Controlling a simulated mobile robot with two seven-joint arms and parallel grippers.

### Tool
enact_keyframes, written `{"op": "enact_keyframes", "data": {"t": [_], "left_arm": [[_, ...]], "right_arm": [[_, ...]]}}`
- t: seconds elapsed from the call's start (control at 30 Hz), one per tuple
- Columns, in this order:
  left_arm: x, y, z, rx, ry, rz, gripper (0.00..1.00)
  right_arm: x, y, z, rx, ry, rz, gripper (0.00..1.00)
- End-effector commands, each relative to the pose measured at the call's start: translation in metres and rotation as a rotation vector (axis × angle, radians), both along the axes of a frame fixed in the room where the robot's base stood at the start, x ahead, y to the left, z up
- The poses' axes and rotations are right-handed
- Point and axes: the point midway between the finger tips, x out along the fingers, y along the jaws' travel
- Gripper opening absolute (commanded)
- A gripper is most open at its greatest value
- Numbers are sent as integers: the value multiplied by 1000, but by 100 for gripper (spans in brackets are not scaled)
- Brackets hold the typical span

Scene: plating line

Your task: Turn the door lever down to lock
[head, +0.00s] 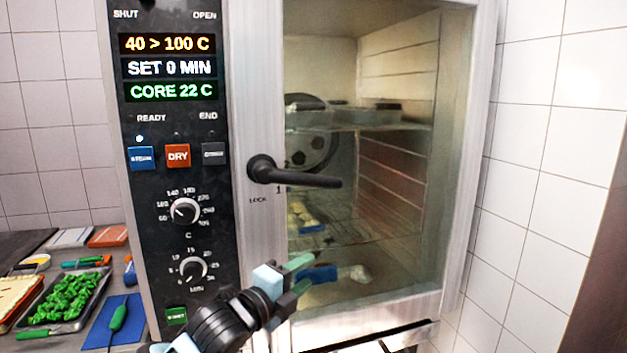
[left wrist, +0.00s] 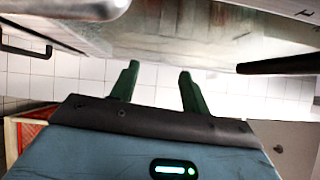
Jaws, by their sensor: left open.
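The door lever (head: 305,179) is a dark handle on the oven door's left frame. It points right, nearly level with a slight downward tilt, above and beside the word LOCK. The oven door (head: 360,130) looks closed, with a large glass pane. My left gripper (head: 305,271) is in front of the lower glass, below the lever and apart from it. Its two green fingers are spread and empty; they also show in the left wrist view (left wrist: 158,82). A dark bar at the right of the left wrist view (left wrist: 280,65) looks like the lever. My right gripper is not in view.
The control panel (head: 165,120) with displays, buttons and knobs stands left of the door. Containers (head: 345,115) sit on a rack inside. At left, a counter holds a tray (head: 75,325) of green pieces and a blue mat (head: 103,335). A tiled wall is at right.

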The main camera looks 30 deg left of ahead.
Motion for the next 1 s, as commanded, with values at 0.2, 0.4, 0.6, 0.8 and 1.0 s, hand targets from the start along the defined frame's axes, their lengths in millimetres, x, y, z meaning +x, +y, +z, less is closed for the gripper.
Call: {"op": "enact_keyframes", "data": {"t": [0.2,0.4,0.6,0.8,1.0], "left_arm": [[-8,14,127,345,-212,39,46],[-15,17,158,448,-264,62,46],[-12,18,159,450,-265,63,46],[7,16,165,444,-267,63,46],[35,13,172,443,-268,62,46]], "right_arm": [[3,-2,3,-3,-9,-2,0],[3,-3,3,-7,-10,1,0],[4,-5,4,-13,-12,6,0],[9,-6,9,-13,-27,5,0],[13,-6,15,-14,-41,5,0]]}}
